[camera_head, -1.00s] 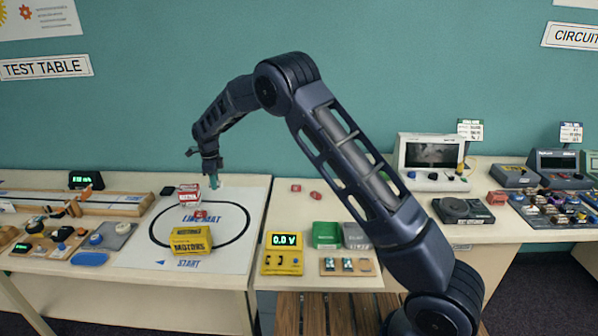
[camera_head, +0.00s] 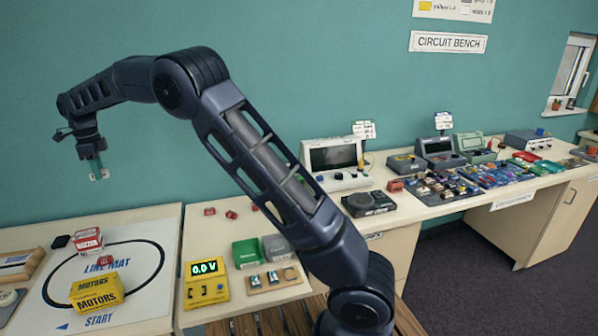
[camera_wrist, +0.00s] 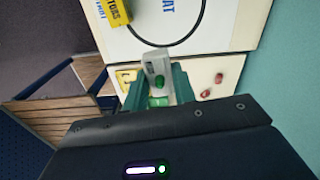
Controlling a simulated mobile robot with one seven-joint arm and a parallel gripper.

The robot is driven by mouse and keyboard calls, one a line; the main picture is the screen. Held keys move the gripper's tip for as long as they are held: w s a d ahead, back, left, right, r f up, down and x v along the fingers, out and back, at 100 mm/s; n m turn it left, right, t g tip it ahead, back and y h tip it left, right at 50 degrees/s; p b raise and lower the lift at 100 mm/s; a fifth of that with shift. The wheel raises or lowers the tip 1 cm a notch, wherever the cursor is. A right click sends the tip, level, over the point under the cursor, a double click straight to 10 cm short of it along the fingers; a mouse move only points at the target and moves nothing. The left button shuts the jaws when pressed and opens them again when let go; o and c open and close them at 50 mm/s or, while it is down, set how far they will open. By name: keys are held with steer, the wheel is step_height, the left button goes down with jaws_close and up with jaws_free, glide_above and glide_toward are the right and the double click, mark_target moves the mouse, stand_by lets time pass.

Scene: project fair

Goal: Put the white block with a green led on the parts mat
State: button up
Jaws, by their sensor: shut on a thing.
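My gripper (camera_head: 97,165) is shut on a small white block (camera_head: 100,176) and holds it up in the air, against the teal wall at the left. In the wrist view the white block (camera_wrist: 155,62) sits between the green fingers, with a green led (camera_wrist: 159,80) on it. A dark mat (camera_head: 437,206) covered with several small coloured parts lies on the bench at the right; it looks like the parts mat. My gripper is far to the left of it.
The line mat (camera_head: 60,311) holds a red buzzer box (camera_head: 88,242) and a yellow motors box (camera_head: 96,292). A yellow meter (camera_head: 206,285), green box (camera_head: 246,253) and white screen device (camera_head: 334,160) stand between.

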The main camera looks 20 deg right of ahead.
steer(key=w+d, duration=0.7)
steer(key=d, duration=0.5)
steer(key=w+d, duration=0.7)
steer(key=d, duration=0.5)
steer(key=w+d, duration=0.8)
steer(key=d, duration=4.4)
steer(key=s+d, duration=0.4)
steer(key=d, duration=0.5)
steer(key=s+d+m, duration=0.1)
steer(key=s+d, duration=0.2)
steer(key=d, duration=0.5)
steer(key=s+d, duration=0.4)
steer(key=d, duration=0.5)
glide_above(432, 201)
step_height(432, 201, down, 20)
steer(key=shift+f, duration=2.7)
